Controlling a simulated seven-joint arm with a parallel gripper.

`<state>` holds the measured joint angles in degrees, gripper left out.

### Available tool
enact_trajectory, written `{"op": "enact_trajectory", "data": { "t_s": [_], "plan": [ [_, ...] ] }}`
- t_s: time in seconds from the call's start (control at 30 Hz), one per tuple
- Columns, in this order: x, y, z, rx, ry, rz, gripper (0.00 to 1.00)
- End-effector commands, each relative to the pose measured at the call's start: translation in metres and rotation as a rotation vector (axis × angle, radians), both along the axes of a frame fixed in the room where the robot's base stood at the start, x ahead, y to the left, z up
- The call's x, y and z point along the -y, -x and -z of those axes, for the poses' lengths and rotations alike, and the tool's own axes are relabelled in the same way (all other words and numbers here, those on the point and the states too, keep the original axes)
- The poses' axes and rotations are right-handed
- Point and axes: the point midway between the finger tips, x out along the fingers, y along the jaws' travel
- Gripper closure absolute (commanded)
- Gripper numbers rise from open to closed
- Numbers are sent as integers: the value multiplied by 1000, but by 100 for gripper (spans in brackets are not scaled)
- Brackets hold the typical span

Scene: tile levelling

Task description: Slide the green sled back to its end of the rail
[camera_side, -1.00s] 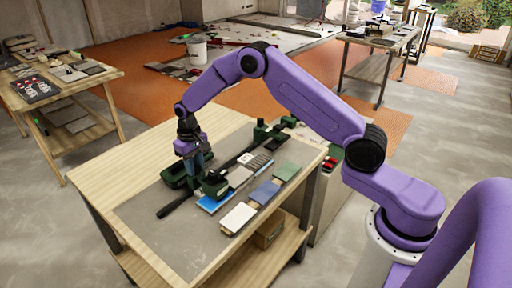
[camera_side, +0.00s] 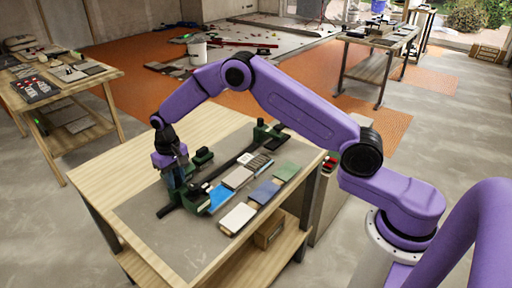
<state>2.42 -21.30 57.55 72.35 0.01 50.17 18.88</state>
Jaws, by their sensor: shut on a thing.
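The green sled (camera_side: 196,203) sits on the dark rail (camera_side: 229,166) close to its near left end. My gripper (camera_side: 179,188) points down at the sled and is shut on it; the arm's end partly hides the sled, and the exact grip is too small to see. A blue tile (camera_side: 220,197) lies just right of the sled. Another dark green part (camera_side: 262,132) stands at the rail's far end.
The rail runs across a grey mat (camera_side: 165,240) on a wooden table (camera_side: 110,175). Right of it lie a white tile (camera_side: 238,217), a dark blue tile (camera_side: 265,192), a green tile (camera_side: 286,170) and several grey ones. A dark green object (camera_side: 203,156) stands behind the rail.

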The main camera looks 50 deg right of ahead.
Motion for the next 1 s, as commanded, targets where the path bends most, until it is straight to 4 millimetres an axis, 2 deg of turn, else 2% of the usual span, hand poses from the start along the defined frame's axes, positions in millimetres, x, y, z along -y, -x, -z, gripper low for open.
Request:
{"op": "enact_trajectory", "data": {
  "t_s": [0.4, 0.73, 0.77, 0.8, 1.0],
  "plan": [
    [-32, -2, -2, 8, -3, -1, 99],
    [-35, -2, -2, 9, -3, 2, 99],
    [-35, -2, -2, 9, -3, 2, 65],
    [-35, -2, -2, 9, -3, 2, 53],
    [-35, -1, -1, 5, -2, 1, 53]
  ]
}}
